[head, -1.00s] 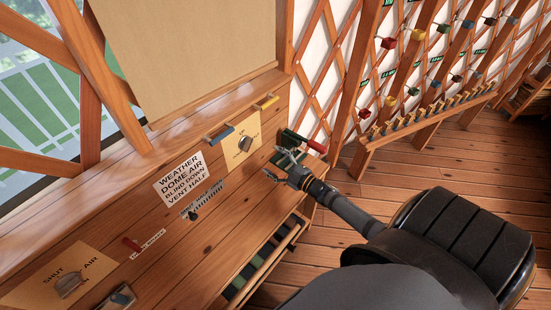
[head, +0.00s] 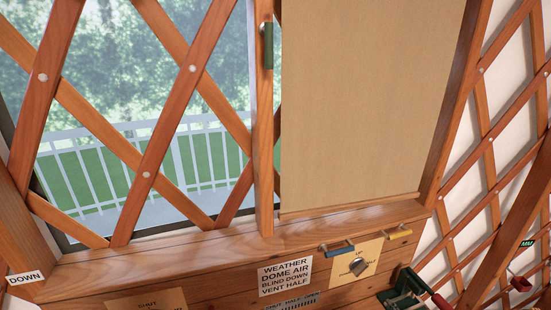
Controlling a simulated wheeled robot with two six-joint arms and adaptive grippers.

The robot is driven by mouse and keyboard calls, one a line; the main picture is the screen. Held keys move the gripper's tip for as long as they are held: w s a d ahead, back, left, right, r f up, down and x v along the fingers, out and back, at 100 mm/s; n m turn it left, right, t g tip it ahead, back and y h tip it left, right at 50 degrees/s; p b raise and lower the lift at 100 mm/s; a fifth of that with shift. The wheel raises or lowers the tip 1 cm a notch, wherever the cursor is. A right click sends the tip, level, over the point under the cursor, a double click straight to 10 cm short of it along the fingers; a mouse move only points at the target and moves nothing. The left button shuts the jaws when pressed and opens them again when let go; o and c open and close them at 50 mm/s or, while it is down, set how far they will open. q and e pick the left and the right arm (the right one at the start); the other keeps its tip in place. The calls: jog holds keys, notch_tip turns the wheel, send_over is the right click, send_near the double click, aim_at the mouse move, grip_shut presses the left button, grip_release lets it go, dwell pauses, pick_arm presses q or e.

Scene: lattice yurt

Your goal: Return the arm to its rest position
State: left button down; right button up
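Neither gripper shows in the head view now, and no part of my arms is in sight. The view takes in a wooden panel (head: 225,267) below a window and a tan blind (head: 370,100). A white card (head: 285,276) on the panel reads weather, dome air, blind down, vent half. A knob (head: 358,267) sits on a yellow plate to its right.
A blue handle (head: 336,247) and a yellow handle (head: 399,232) stand out from the panel. A green and red device (head: 411,288) is at the lower right. Lattice slats (head: 160,140) cross the window. A green handle (head: 268,45) is on the window post.

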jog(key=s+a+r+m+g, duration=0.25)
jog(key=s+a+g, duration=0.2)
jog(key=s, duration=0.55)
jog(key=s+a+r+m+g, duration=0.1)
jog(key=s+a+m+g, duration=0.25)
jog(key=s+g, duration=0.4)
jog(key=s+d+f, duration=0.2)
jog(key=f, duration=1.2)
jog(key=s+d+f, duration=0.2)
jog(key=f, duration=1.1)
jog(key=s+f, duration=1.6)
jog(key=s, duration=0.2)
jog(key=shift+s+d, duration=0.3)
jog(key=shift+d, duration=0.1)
